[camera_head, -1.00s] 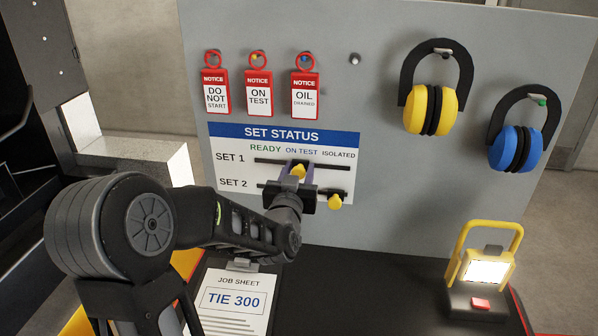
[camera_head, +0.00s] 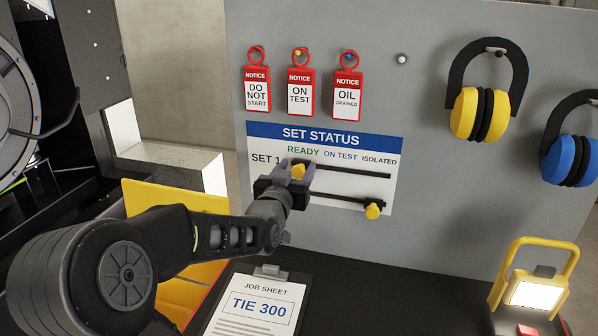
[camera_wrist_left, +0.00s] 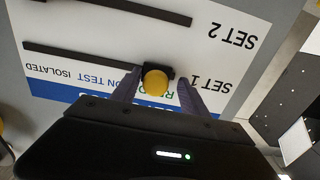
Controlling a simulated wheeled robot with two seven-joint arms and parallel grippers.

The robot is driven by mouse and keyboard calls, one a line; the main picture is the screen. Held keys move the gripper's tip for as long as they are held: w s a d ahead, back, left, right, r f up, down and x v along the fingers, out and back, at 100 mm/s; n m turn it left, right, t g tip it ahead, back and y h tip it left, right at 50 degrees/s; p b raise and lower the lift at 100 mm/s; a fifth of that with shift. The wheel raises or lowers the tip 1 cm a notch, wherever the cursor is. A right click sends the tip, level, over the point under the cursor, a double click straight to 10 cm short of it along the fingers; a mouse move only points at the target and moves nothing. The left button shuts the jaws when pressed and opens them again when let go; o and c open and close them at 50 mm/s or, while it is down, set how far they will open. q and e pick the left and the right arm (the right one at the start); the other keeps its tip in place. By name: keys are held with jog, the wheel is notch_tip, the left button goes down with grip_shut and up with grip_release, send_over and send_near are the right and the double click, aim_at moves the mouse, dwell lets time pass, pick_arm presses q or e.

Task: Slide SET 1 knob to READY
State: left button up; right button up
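The SET 1 knob (camera_head: 298,171) is yellow and sits at the left end of its slot, below the word READY (camera_head: 303,150) on the SET STATUS panel (camera_head: 264,185). My left gripper (camera_head: 297,168) reaches the panel with one finger on either side of this knob. In the left wrist view the knob (camera_wrist_left: 155,82) shows between the two fingers (camera_wrist_left: 158,84), with visible gaps, so the gripper looks open around it. The SET 2 knob (camera_head: 372,210) is at the right of the lower slot, below ISOLATED. My right gripper is not in view.
Red notice tags (camera_head: 300,92) hang above the panel. Yellow ear defenders (camera_head: 480,114) and blue ones (camera_head: 570,160) hang to the right. A clipboard job sheet (camera_head: 258,303) lies below, and a lit yellow lamp (camera_head: 536,294) stands at lower right.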

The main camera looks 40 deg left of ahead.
pick_arm(q)
jog(key=shift+s+d, duration=0.1)
jog(key=shift+d, duration=0.05)
jog(key=shift+s+d, duration=0.1)
jog(key=shift+s, duration=0.15)
jog(key=b+v, duration=0.1)
jog(key=v, duration=0.6)
jog(key=shift+b, duration=0.3)
dwell(0.3)
